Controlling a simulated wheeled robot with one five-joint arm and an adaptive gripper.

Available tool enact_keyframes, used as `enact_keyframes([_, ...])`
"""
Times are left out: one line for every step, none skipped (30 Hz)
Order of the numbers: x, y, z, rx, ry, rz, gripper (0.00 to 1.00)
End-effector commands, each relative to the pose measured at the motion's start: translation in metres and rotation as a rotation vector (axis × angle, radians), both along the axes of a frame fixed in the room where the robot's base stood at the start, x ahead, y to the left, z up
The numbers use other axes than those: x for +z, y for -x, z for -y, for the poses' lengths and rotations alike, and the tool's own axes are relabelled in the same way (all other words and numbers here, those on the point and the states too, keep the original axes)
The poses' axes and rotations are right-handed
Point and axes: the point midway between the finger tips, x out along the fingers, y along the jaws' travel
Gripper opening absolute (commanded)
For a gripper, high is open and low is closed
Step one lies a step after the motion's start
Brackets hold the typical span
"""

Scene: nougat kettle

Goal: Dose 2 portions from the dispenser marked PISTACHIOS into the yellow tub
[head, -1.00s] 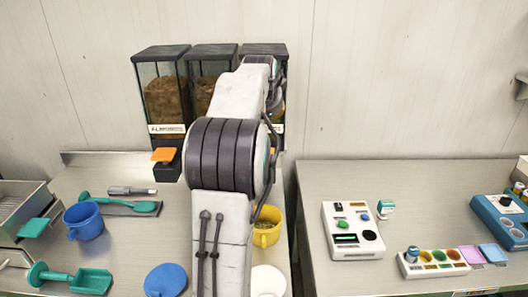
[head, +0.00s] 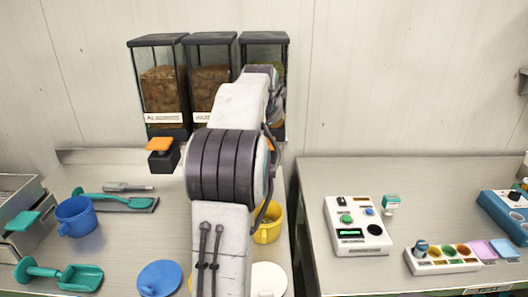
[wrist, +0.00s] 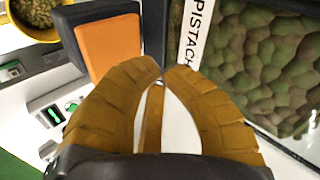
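The pistachio dispenser (head: 263,38) is the right one of three at the wall, mostly behind my arm in the head view. In the wrist view its label (wrist: 194,35) reads "PISTACH", beside a window of green nuts (wrist: 270,65). Its orange paddle (wrist: 108,47) is left of my fingertips, apart from them in the picture. My gripper (wrist: 161,75) has its two brown fingertips together, with nothing seen held; the head view hides it. The yellow tub (head: 268,225) stands below, partly behind my arm. The wrist view shows greenish-brown pieces inside the tub (wrist: 36,14).
Two other dispensers (head: 162,85) hold brown contents; an orange paddle (head: 159,144) is at the left one. A blue cup (head: 76,216), green scoop (head: 80,277) and blue disc (head: 160,278) lie left. A white control box (head: 357,226) stands on the right table, past a gap.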

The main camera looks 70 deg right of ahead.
Motion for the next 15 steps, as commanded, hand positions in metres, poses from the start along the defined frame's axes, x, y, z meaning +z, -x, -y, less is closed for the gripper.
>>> enact_keyframes([-0.009,0.0,0.0,0.0,-0.001,0.0,0.0])
enact_keyframes([-0.012,0.0,0.0,0.0,-0.001,0.0,0.0])
enact_keyframes([-0.015,0.0,0.0,0.0,-0.001,0.0,0.0])
enact_keyframes([-0.016,0.0,0.0,0.0,-0.001,0.0,0.0])
enact_keyframes([-0.018,0.0,0.0,0.0,0.0,0.0,0.0])
enact_keyframes([-0.019,0.0,0.0,0.0,0.0,0.0,0.0])
enact_keyframes([-0.02,0.0,0.0,0.0,0.0,0.0,0.0])
enact_keyframes([-0.02,0.0,0.0,0.0,0.0,0.0,0.0])
enact_keyframes([-0.021,0.0,0.0,0.0,0.001,0.0,0.0])
enact_keyframes([-0.021,0.0,0.0,0.0,0.001,0.0,0.0])
enact_keyframes([-0.021,0.0,0.0,0.0,0.001,0.0,0.0])
enact_keyframes([-0.021,0.0,0.0,0.0,0.001,0.0,0.0])
enact_keyframes([-0.021,0.0,0.0,0.0,0.001,0.0,0.0])
enact_keyframes([-0.021,0.0,0.0,0.0,0.001,0.0,0.0])
enact_keyframes([-0.021,0.0,0.0,0.0,0.0,0.0,0.0])
